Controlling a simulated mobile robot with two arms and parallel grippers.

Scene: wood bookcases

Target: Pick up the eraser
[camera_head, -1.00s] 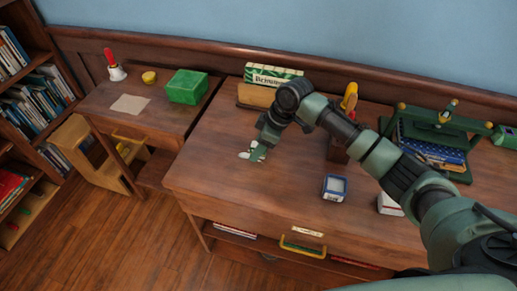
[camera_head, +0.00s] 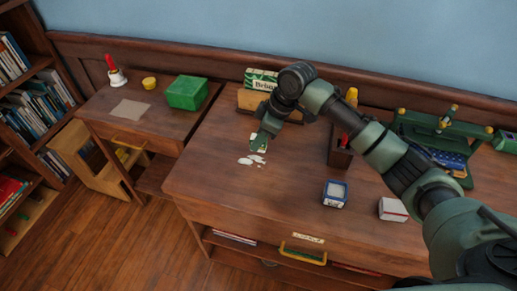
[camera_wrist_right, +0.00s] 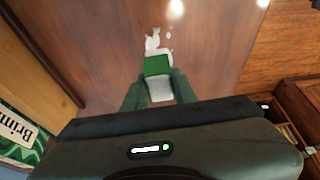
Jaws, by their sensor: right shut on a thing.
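The eraser, a small block with a green part and a white part, is between the fingers of my right gripper (camera_wrist_right: 158,92) in the wrist view (camera_wrist_right: 157,66). In the head view, my right gripper (camera_head: 265,134) is over the left part of the large desk (camera_head: 215,180). The eraser (camera_head: 259,143) shows there just below the fingers, partly hidden by them, and seems to be above the desk top. My right gripper is shut on it. My left gripper is not in view.
White flat patches (camera_head: 250,159) lie on the desk below the eraser. A blue-rimmed box (camera_head: 335,193), a white box (camera_head: 392,209) and a dark holder (camera_head: 340,155) stand to the right. A wooden box (camera_head: 254,100) is behind. The desk's front left is clear.

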